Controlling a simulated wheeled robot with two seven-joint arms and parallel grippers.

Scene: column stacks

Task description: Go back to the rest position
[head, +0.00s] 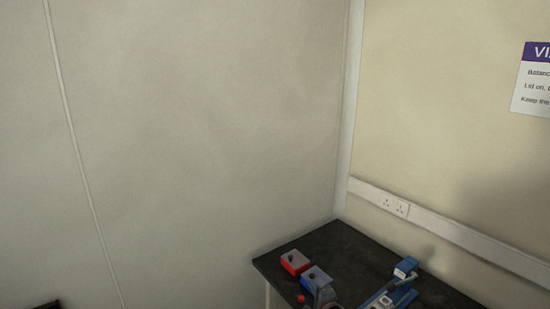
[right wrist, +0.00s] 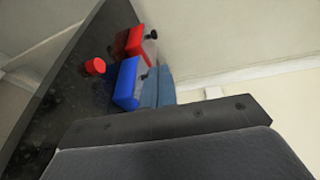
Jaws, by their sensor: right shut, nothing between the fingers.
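My right gripper (head: 325,296) shows as a small dark grey shape at the bottom edge of the head view, in front of the blue box (head: 316,277). It is shut and empty. In the right wrist view its dark body fills the lower part, and the blue box (right wrist: 127,84) lies beyond it. A red box (head: 295,262) stands behind the blue one and shows in the wrist view too (right wrist: 134,42). A small red cylinder (head: 301,299) is left of the gripper. My left gripper is not in view.
The black table (head: 345,246) stands in the corner against the walls. A blue and white device (head: 404,268) stands on its right side. A socket strip (head: 394,206) and a notice (head: 533,80) are on the right wall. The table's back corner is clear.

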